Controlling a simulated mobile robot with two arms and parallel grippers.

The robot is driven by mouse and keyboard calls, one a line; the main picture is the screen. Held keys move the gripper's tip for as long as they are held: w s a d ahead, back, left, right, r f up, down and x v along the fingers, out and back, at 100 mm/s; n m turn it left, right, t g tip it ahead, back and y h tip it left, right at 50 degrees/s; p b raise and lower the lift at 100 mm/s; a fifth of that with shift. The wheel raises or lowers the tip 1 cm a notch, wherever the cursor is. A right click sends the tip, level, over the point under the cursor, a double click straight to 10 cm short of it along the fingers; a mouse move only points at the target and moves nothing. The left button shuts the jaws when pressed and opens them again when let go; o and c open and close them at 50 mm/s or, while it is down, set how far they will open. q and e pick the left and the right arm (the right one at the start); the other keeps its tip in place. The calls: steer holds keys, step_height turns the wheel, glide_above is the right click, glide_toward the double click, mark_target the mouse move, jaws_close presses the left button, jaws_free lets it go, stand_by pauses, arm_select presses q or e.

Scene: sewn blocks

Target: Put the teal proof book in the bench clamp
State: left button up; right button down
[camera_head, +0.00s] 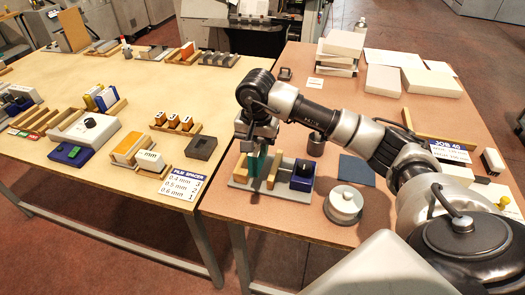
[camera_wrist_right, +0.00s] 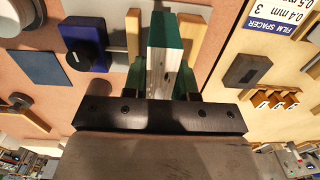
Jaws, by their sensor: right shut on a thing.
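The teal proof book (camera_head: 257,163) stands upright in my right gripper (camera_head: 258,143), its teal covers and pale page edges showing in the right wrist view (camera_wrist_right: 161,58). The gripper is shut on its upper part. The bench clamp has a grey base (camera_head: 238,185), wooden jaws (camera_head: 274,171) and a blue block (camera_head: 303,174) at its right end. The book is between the two wooden jaws, which also show on either side of it in the wrist view. Whether its lower edge touches the base is hidden. My left gripper is not in view.
White stacked boxes (camera_head: 340,48) stand at the back. The neighbouring pale table holds a film spacer card (camera_head: 182,186) and a dark block (camera_head: 201,147).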

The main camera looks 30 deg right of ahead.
steer(key=shift+w+d+f+p, duration=0.3)
steer(key=shift+w+d+f, duration=0.65)
steer(key=shift+d, duration=0.25)
steer(key=shift+w+d+f, duration=0.15)
steer(key=shift+d+f, duration=0.05)
steer(key=shift+f, duration=0.2)
step_height(320, 180, down, 3)
steer(key=shift+f+p, duration=0.1)
steer(key=shift+p, duration=0.8)
steer(key=shift+f, duration=0.15)
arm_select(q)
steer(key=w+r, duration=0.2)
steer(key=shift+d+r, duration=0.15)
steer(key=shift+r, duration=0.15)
arm_select(e)
steer(key=shift+f, duration=0.1)
steer(key=c, duration=1.3)
jaws_free()
steer(key=shift+f, duration=0.1)
steer(key=shift+c, duration=0.2)
steer(key=o, duration=0.5)
steer(key=shift+c, duration=0.2)
